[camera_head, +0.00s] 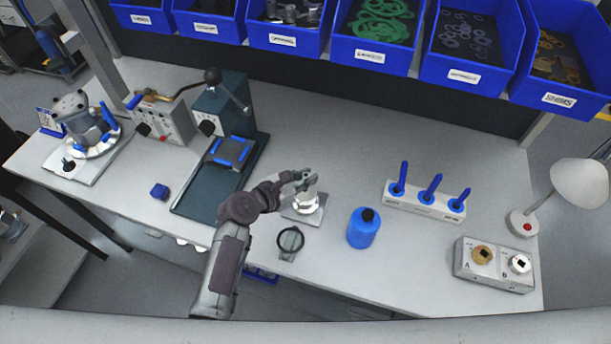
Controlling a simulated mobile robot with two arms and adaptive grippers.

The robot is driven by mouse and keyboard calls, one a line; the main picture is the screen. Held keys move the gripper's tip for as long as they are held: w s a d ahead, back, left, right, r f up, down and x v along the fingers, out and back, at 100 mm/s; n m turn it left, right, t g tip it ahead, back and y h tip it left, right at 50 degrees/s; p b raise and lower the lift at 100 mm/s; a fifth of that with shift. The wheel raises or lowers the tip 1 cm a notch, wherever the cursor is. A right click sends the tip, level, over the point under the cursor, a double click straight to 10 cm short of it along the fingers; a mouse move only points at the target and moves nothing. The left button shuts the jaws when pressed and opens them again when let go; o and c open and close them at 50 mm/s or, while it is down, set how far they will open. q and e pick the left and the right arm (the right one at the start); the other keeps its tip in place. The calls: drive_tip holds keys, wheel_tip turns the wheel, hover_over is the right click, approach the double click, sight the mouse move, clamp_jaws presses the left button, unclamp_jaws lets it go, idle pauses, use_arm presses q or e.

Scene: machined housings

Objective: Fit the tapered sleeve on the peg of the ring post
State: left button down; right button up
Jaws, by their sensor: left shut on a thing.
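My left gripper (305,179) reaches in from the lower left to the middle of the table. It is shut on a small pale grey piece (307,191), which looks like the tapered sleeve; the fingers hide much of it. The ring post (306,213), with a square grey base plate and a pale round part on it, stands directly below the gripper. The peg cannot be made out behind the fingers and held piece. I cannot tell whether the sleeve is around the peg or just above it. My right gripper is not in view.
A dark ring-topped stand (290,241) is just in front of the ring post. A blue bottle (362,228) and a rack with blue pegs (424,202) stand to the right. A dark green press (224,150) is left. Blue bins (371,57) hang behind.

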use_arm(q)
drive_tip(key=shift+f+b, duration=0.45)
drive_tip(key=shift+f, duration=0.6)
idle(0.5)
drive_tip(key=c, duration=1.1)
unclamp_jaws()
drive_tip(key=shift+o, duration=0.2)
drive_tip(key=shift+s+a, duration=0.1)
drive_tip(key=v, duration=1.1)
drive_tip(key=shift+s+a+r, duration=0.2)
drive_tip(key=shift+s+a, duration=0.05)
